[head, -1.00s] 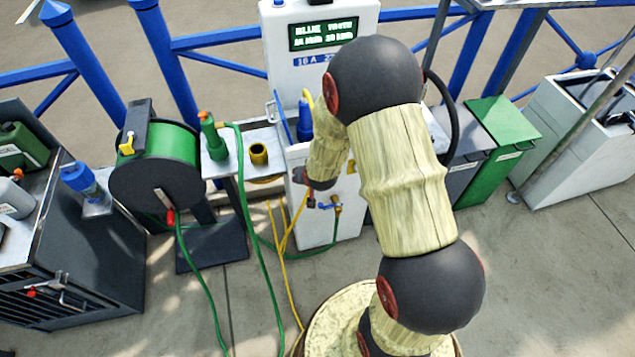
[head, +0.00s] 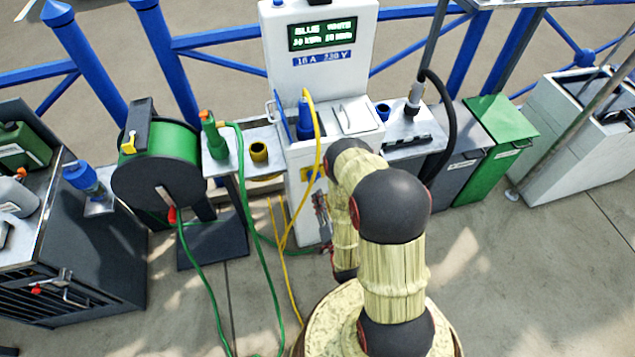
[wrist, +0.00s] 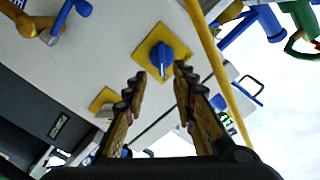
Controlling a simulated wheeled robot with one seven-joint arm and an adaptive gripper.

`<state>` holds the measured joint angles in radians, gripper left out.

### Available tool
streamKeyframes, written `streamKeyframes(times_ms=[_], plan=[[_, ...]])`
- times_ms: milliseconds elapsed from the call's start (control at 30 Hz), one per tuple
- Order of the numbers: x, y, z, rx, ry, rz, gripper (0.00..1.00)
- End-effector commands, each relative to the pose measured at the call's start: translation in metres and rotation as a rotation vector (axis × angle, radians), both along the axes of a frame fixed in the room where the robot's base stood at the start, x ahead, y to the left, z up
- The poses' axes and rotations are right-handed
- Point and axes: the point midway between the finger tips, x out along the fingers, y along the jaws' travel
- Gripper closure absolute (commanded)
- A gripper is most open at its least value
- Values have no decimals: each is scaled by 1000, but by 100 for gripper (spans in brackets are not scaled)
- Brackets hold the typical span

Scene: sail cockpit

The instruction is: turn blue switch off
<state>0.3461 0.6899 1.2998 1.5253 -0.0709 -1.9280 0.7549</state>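The blue switch (wrist: 161,57) is a rotary knob on a square yellow plate (wrist: 148,42), on the front of a white pedestal (head: 285,80). My gripper (wrist: 159,75) is open, its two fingers apart and empty. In the wrist view the fingertips point at the switch, one toward each side of it; whether they touch it I cannot tell.
A yellow hose (head: 320,130) hangs down the pedestal front and passes close to the right finger in the wrist view (wrist: 207,50). A brass tap with a blue handle (wrist: 50,25) is at the wrist view's upper left. A green hose reel (head: 170,165) stands left of the pedestal.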

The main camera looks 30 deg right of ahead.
Motion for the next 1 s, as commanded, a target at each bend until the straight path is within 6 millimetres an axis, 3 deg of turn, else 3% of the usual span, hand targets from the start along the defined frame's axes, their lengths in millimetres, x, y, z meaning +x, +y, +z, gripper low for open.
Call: streamKeyframes(times_ms=[167, 600, 1000], plan=[[12, -4, 3, 0, -21, 0, 73], [68, -20, 2, -1, -17, -1, 73], [73, -21, 3, 0, -16, 0, 75]])
